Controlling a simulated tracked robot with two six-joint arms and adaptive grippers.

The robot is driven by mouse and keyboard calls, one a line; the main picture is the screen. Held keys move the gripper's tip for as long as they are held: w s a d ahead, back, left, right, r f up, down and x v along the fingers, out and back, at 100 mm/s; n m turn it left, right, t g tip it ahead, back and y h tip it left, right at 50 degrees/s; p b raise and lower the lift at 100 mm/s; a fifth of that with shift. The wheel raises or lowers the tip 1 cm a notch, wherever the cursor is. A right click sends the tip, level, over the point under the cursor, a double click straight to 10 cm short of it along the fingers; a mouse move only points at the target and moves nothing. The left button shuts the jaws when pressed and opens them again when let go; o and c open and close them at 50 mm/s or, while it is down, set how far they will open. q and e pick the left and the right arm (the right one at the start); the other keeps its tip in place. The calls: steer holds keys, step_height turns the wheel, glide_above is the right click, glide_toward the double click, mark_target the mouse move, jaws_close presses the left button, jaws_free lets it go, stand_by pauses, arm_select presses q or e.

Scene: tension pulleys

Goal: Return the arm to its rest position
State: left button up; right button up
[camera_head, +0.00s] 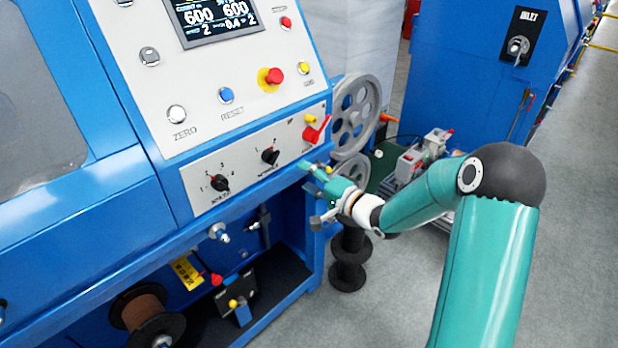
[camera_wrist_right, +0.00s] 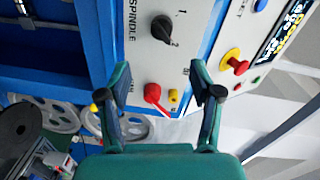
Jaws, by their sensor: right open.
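My right arm (camera_head: 480,270) comes in from the lower right in the head view. Its gripper (camera_head: 312,172) is beside the right edge of the blue machine's control panel, just below the red lever switch (camera_head: 316,130). In the right wrist view the two fingers of the right gripper (camera_wrist_right: 158,98) are spread apart with nothing between them. The red switch (camera_wrist_right: 153,93) and a small yellow button (camera_wrist_right: 173,96) show beyond the gap, on the panel. My left gripper is in neither view.
The blue machine's panel carries a display (camera_head: 215,15), a red emergency button (camera_head: 271,77) and black rotary knobs (camera_head: 220,183). Grey pulleys (camera_head: 356,112) stand right of the panel. A black spool (camera_head: 348,275) is below the gripper. Grey floor (camera_head: 385,310) is open at the lower middle.

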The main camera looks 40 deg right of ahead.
steer(key=w+a+f+g+y+p, duration=0.1)
steer(key=w+a+f+y, duration=0.15)
steer(key=a, duration=0.45)
steer(key=w+a+f+g+y, duration=0.1)
steer(key=a+f, duration=0.2)
steer(key=a, duration=0.3)
steer(key=s+a+f+n+g+p, duration=0.15)
steer(key=s+a+f+g, duration=0.4)
steer(key=a+f, duration=0.75)
steer(key=s+a+f+n+g, duration=0.2)
steer(key=s+f+n+g, duration=0.2)
steer(key=s, duration=0.7)
steer(key=s+a+f+n+g, duration=0.2)
steer(key=s+f+n+g, duration=0.3)
steer(key=s, duration=0.6)
step_height(320, 180, down, 4)
steer(key=shift+s+a+r+n+h, duration=0.2)
steer(key=shift+n+h, duration=0.25)
steer(key=shift+n, duration=0.8)
